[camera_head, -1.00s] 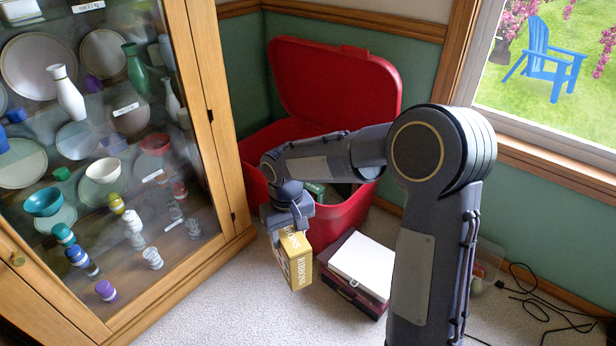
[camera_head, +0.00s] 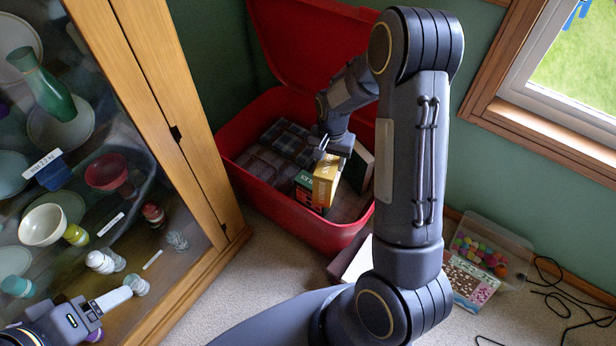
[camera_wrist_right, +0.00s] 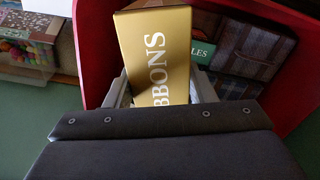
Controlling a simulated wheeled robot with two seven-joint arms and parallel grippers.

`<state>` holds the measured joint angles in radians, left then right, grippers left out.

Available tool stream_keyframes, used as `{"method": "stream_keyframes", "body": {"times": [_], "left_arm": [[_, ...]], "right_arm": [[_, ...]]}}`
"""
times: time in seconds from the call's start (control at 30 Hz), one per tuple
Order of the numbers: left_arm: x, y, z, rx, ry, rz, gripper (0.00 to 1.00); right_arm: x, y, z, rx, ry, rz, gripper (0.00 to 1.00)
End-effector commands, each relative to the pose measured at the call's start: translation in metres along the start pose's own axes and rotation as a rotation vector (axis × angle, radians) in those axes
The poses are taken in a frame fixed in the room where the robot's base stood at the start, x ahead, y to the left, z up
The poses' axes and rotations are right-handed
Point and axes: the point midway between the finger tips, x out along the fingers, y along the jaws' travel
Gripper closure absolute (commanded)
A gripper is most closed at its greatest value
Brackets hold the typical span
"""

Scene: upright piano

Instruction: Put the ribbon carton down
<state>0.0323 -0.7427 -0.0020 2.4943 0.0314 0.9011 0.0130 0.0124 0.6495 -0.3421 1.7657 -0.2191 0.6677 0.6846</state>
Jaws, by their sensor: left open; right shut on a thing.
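The ribbon carton (camera_head: 326,181) is a gold box with white lettering. My right gripper (camera_head: 333,152) is shut on its upper end and holds it upright inside the red chest (camera_head: 232,137). The carton (camera_wrist_right: 155,50) fills the middle of the right wrist view, between the fingers of my right gripper (camera_wrist_right: 160,92). Its lower end is partly hidden, so I cannot tell whether it touches the chest floor. A green box (camera_head: 307,188) stands close beside it. My left gripper (camera_head: 112,300) is open, low at the left edge, in front of the cabinet glass.
The red lid (camera_head: 310,45) stands open behind. A glass cabinet (camera_head: 165,110) is at the left. A clear tub of coloured balls (camera_head: 485,245) and black cables (camera_head: 565,300) lie on the floor at right.

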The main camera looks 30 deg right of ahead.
Motion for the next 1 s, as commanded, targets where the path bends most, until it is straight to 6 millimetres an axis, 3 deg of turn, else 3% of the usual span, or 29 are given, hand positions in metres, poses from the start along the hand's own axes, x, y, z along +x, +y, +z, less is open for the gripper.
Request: {"method": "stream_keyframes", "body": {"times": [0.03, 0.1, 0.3, 0.63, 1.0], "left_arm": [[0.011, -0.005, 0.006, 0.0, -0.001, 0.0, 0.28], [0.016, -0.007, 0.009, 0.0, -0.003, 0.0, 0.28], [0.022, -0.01, 0.012, 0.0, -0.002, 0.0, 0.28], [0.042, -0.019, 0.022, 0.0, -0.002, 0.0, 0.28], [0.056, -0.026, 0.029, 0.0, -0.002, 0.0, 0.28]], "right_arm": [[0.029, 0.01, -0.004, 0.063, -0.006, 0.003, 0.98], [0.049, 0.024, -0.01, 0.148, -0.005, 0.003, 0.98], [0.084, 0.049, -0.021, 0.3, -0.002, -0.002, 0.98], [0.139, 0.049, -0.02, 0.299, -0.004, -0.001, 0.98], [0.184, 0.048, -0.02, 0.295, -0.003, -0.001, 0.98]]}}
